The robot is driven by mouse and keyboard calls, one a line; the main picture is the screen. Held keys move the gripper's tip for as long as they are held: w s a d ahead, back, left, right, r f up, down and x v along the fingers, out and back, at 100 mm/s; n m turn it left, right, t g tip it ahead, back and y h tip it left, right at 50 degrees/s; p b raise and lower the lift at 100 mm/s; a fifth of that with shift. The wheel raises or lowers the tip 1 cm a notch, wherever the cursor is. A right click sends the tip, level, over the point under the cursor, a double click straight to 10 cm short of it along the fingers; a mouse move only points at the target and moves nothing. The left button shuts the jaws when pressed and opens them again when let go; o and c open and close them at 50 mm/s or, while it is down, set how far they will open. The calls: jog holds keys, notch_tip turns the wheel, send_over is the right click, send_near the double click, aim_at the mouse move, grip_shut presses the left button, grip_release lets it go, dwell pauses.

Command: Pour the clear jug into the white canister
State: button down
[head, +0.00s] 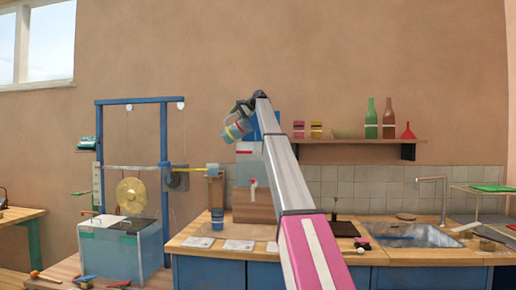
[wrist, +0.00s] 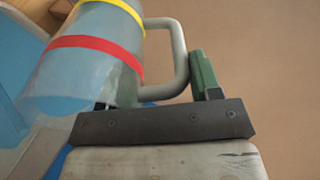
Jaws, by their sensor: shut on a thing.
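The clear jug (head: 237,129), with a red and a yellow band and bluish contents, is held high and tilted, its mouth end toward the lower left. My gripper (head: 247,104) is shut on its handle. In the wrist view the jug (wrist: 90,75) fills the upper left, and its grey handle lies between the green fingers of my gripper (wrist: 160,88). A pale canister (head: 247,158) with a small tap stands on a wooden block, below and slightly right of the jug. My arm hides its right side. I cannot see its opening clearly or any stream from the jug.
A small blue cup (head: 217,220) stands on the counter below. A shelf (head: 360,141) with bottles and a sink (head: 415,236) are at right.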

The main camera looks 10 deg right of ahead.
jog(key=shift+s+d+t+y+p, duration=0.25)
jog(key=shift+d+t+y+p, duration=0.05)
jog(key=shift+d+y+p, duration=0.3)
dwell(1.6)
